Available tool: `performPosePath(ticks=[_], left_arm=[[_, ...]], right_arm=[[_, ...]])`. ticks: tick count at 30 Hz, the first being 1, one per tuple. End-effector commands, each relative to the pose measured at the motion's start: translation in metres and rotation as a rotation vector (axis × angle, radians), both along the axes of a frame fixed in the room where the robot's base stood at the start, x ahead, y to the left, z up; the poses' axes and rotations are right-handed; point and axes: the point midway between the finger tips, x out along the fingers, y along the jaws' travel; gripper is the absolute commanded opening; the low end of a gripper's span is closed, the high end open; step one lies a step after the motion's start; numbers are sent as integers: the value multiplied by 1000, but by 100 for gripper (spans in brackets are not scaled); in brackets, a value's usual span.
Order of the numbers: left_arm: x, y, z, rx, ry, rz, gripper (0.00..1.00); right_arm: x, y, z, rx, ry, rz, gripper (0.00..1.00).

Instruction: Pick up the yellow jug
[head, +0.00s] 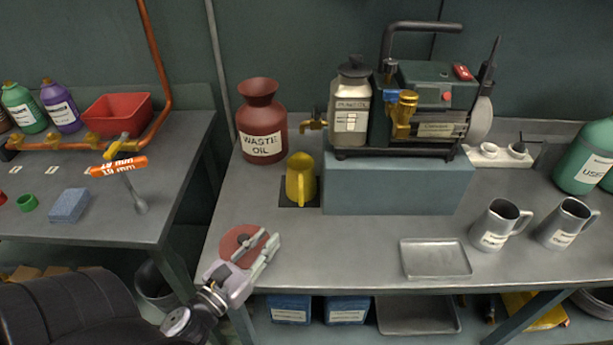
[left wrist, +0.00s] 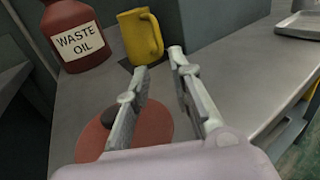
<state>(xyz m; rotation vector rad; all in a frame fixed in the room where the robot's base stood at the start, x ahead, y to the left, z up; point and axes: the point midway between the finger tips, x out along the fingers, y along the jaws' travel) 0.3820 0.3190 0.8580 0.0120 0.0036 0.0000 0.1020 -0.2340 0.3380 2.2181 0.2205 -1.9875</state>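The yellow jug (head: 301,180) stands upright on a small dark square mat (head: 285,198), in front of the pump and right of the red waste oil container. It also shows in the left wrist view (left wrist: 141,38), beyond the fingertips. My left gripper (head: 268,240) is low over the front left of the bench, in front of the jug and apart from it. Its two fingers are spread with nothing between them, as the left wrist view (left wrist: 160,62) shows. My right gripper is not in view.
A red disc (head: 236,240) lies under my left gripper. The red waste oil container (head: 262,135) stands behind left of the jug. The blue-grey block (head: 400,190) bearing the pump is close on the jug's right. A metal tray (head: 434,272) and two grey jugs (head: 494,222) are further right.

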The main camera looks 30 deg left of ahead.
Motion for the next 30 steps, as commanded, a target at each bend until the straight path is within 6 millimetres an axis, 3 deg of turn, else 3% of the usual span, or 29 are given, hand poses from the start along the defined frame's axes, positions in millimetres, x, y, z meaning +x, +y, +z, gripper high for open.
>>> performPosePath(ticks=[3, 8, 13, 19, 30], left_arm=[[27, 0, 6, 1, -4, -2, 21], [62, 0, 6, 3, -4, -2, 21], [91, 1, 3, 0, -2, 0, 21], [104, 1, 2, 1, 0, 0, 21], [151, 4, 8, 0, -1, 0, 21]], right_arm=[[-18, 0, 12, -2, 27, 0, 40], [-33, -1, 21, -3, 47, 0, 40], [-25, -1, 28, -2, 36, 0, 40], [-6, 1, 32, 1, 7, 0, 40], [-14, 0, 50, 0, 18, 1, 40]])
